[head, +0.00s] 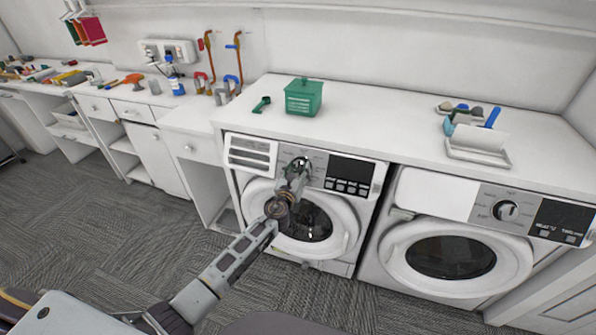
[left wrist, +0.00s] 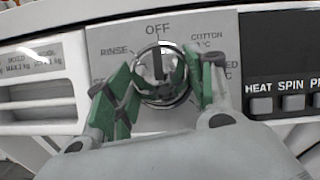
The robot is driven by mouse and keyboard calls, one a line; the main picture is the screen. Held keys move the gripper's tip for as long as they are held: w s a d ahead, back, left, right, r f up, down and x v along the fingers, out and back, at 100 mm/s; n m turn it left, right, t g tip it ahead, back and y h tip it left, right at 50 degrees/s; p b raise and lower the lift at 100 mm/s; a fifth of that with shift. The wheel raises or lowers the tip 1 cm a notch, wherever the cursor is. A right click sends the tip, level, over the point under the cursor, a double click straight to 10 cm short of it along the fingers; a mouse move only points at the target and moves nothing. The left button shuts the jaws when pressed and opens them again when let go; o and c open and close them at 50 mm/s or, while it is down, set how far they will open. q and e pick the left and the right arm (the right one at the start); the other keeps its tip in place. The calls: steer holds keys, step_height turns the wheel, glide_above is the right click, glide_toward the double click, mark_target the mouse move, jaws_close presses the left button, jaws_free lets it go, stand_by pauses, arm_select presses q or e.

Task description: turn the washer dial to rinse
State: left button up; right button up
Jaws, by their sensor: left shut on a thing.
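The washer dial (left wrist: 160,70) is a round silver knob on the grey panel of the left washer (head: 345,222). In the left wrist view its dark pointer line points up toward OFF (left wrist: 158,29). The RINSE label (left wrist: 115,51) is at the dial's upper left. My left gripper (left wrist: 160,88) has its green-padded fingers on either side of the dial and is shut on it. In the head view my left gripper (head: 299,166) covers most of the dial. My right gripper is not in view.
A second washer (head: 405,270) with its own dial (head: 506,211) stands to the right. A green box (head: 304,97) and a small green scoop (head: 261,104) are on the counter above. Buttons (left wrist: 290,106) and a dark display are right of the dial. Carpet in front is clear.

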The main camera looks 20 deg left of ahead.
arm_select(q)
steer(key=shift+d+n+g+y+b, duration=0.15)
steer(key=shift+n+y, duration=0.55)
steer(key=shift+n, duration=0.7)
steer(key=shift+n+g+y+b, duration=0.2)
steer(key=shift+n+y, duration=0.5)
steer(key=shift+n, duration=0.7)
steer(key=shift+n+g+y, duration=0.45)
steer(key=shift+n+y, duration=0.1)
steer(key=shift+n, duration=0.85)
steer(key=shift+n+g+y, duration=0.4)
steer(key=shift+n+y, duration=0.15)
steer(key=shift+n, duration=0.85)
steer(key=o, duration=1)
steer(key=shift+v, duration=6)
steer(key=shift+d, duration=0.1)
